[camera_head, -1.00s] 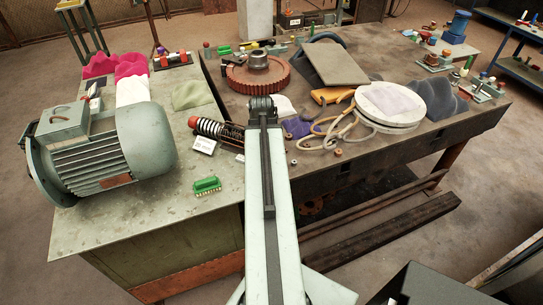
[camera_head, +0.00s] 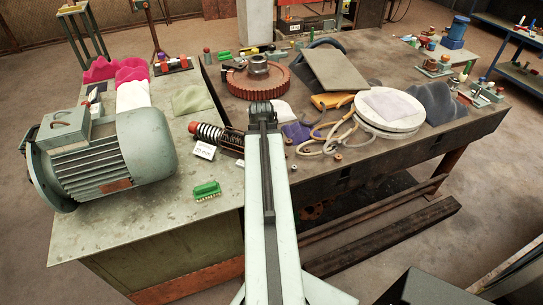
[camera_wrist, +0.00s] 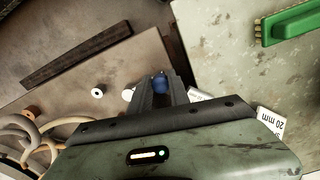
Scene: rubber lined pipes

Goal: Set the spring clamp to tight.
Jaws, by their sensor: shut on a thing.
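In the wrist view, my gripper (camera_wrist: 159,77) is shut on a small blue rounded knob (camera_wrist: 160,86), which shows between the two grey fingers. I cannot tell what the knob is attached to. In the head view, a coil-spring device (camera_head: 209,132) with a red end and a dark body lies on the bench, left of my arm. It may be the spring clamp, but I cannot be sure. The dark body runs up to my arm. My arm hides my fingertips and the knob in the head view.
A white "20 mm" card (camera_head: 204,150) stands beside the spring device; it also shows in the wrist view (camera_wrist: 271,121). A green block (camera_head: 206,190) sits nearer. A large motor (camera_head: 100,155) fills the left. A red gear (camera_head: 258,79), tan hoses (camera_head: 320,139) and a round white piece (camera_head: 385,115) lie beyond.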

